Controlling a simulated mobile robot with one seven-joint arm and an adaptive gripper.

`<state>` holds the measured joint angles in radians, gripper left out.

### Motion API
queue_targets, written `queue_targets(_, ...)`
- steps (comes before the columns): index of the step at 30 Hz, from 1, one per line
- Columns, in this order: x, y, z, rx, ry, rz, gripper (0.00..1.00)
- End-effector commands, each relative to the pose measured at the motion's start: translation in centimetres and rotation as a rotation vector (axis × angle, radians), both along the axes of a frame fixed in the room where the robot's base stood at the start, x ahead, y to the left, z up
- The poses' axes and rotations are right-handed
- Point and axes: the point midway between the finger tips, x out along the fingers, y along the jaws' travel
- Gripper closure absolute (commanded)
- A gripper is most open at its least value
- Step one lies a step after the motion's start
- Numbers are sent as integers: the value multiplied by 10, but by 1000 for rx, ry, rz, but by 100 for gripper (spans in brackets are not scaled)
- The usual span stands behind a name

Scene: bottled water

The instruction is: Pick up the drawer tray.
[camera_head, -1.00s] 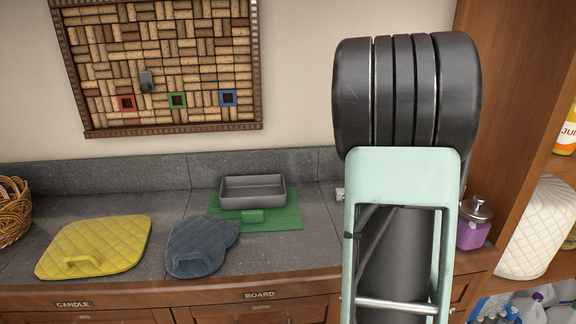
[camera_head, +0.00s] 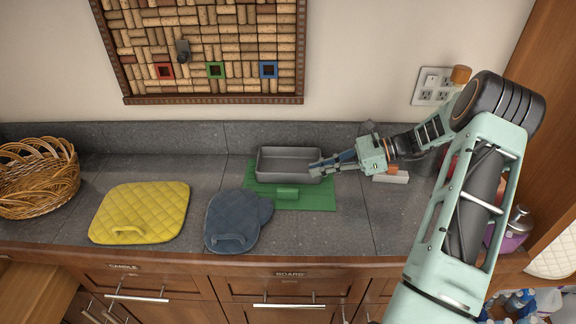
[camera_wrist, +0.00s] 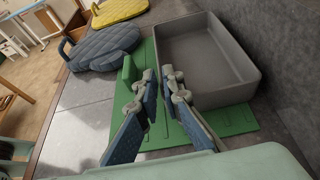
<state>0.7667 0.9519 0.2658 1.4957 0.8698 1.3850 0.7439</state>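The drawer tray is most likely the grey, empty rectangular tray (camera_head: 288,168) on the green mat at the back of the counter. In the wrist view the tray (camera_wrist: 215,95) fills the upper right. My gripper (camera_head: 314,168) is at the tray's right end, reaching in from the right. In the wrist view my gripper (camera_wrist: 161,75) is open, and the green mat shows in the gap between its fingers. The right-hand finger overlaps the tray's near corner; I cannot tell whether it touches.
The green mat (camera_head: 320,198) has a raised green block (camera_head: 287,193) in front of the tray. A blue quilted mitt (camera_head: 232,220) and a yellow quilted pad (camera_head: 140,210) lie to the left. A wicker basket (camera_head: 38,178) stands far left. A wall outlet (camera_head: 434,86) is behind my arm.

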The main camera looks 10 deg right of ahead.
Motion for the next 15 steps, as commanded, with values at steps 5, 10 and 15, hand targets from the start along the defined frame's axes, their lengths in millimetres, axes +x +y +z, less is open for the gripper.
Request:
queue_targets(5,5,28,-10,1,2,3,93)
queue_targets(10,7,38,-16,-1,0,1,93)
queue_targets(15,9,59,-23,0,2,6,93)
